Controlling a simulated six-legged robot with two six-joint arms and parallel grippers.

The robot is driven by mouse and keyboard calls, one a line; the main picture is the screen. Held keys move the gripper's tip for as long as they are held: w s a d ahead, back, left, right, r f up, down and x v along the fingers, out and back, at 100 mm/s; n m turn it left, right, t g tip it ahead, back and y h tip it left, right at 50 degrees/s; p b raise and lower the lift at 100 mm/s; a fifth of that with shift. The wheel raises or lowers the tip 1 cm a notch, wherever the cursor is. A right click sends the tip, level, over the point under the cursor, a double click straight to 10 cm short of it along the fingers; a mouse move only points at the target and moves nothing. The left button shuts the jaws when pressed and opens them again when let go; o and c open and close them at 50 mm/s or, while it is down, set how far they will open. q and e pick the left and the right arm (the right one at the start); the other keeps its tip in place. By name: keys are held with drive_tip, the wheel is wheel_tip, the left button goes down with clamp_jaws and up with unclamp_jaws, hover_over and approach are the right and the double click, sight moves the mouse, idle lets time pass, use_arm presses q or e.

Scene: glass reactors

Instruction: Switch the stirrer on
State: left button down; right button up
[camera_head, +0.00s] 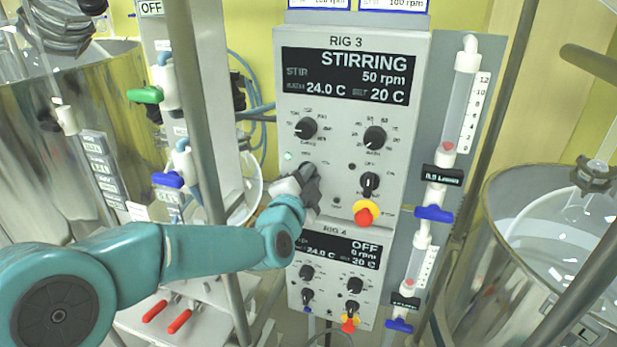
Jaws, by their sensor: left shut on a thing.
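The RIG 3 control box (341,121) stands in the middle of the head view. Its display (349,76) reads STIRRING, 50 rpm, 24.0 C and 20 C. A small green light (288,156) is lit on its left side. My left gripper (306,174) is at the lower left knob of this panel, shut on it; the gripper covers most of the knob. Two black knobs (305,128) (374,137) sit above it, and another black knob (369,182) is to its right. My right gripper is not in view.
A red and yellow emergency button (365,213) is close to the right of my gripper. The RIG 4 panel (334,274) below reads OFF. Flow tubes (461,97) with blue valves stand right. Glass vessels (566,240) and metal poles flank the panels.

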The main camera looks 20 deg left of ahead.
use_arm(q)
drive_tip(key=c, duration=1.1)
unclamp_jaws()
drive_tip(key=shift+o, duration=0.2)
drive_tip(key=s+b, duration=0.3)
drive_tip(key=s, duration=1.3)
drive_tip(key=shift+s+a, duration=0.2)
drive_tip(key=shift+a, duration=0.05)
drive_tip(key=shift+a, duration=0.15)
